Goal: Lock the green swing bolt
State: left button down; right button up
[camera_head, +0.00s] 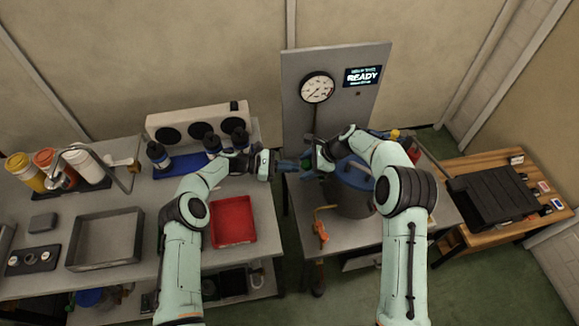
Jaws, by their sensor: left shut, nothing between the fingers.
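The cylinder (352,204) is a grey vessel on the right-hand bench, with a blue lid (355,173) partly covered by my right arm. A small bit of green, which may be the green swing bolt (308,163), shows at the lid's left side; its position is too small to read. My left gripper (287,165) is shut and empty, pointing right, just left of the green part. My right gripper (309,159) is at the lid's left side, close to the green part. Its fingers are too small and covered to judge.
A panel with a gauge (317,88) and a screen reading READY (362,76) stands behind the cylinder. An orange-handled part (321,229) is at the bench front. A red tray (233,221) and a grey tray (105,238) sit on the left bench.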

aim_at(307, 160)
jog(key=v, duration=1.1)
pick_arm(q)
jog(key=d+r+y, duration=0.2)
jog(key=w+d+r+y, duration=0.1)
jog(key=d+r+y, duration=0.1)
jog(key=shift+d, duration=0.15)
jog(key=shift+w+d+r+n+y, duration=0.1)
jog(key=shift+d+r+n+y, duration=0.2)
jog(key=shift+d+y, duration=0.4)
jog(key=shift+w+d+r, duration=0.15)
jog(key=shift+d, duration=0.35)
jog(key=shift+d+r, duration=0.1)
jog(key=shift+d, duration=0.05)
pick_arm(e)
jog(key=s+f+n+h, duration=0.1)
jog(key=s+f+n, duration=0.5)
jog(key=s+f, duration=0.8)
jog(key=s+d+f+n+g+h, duration=0.1)
jog(key=s+f+n, duration=0.6)
jog(key=s+f, duration=0.7)
jog(key=s+h, duration=0.1)
jog(key=s, duration=0.6)
jog(key=shift+s+d+f+n+g, duration=0.2)
jog(key=shift+s+n+g, duration=0.1)
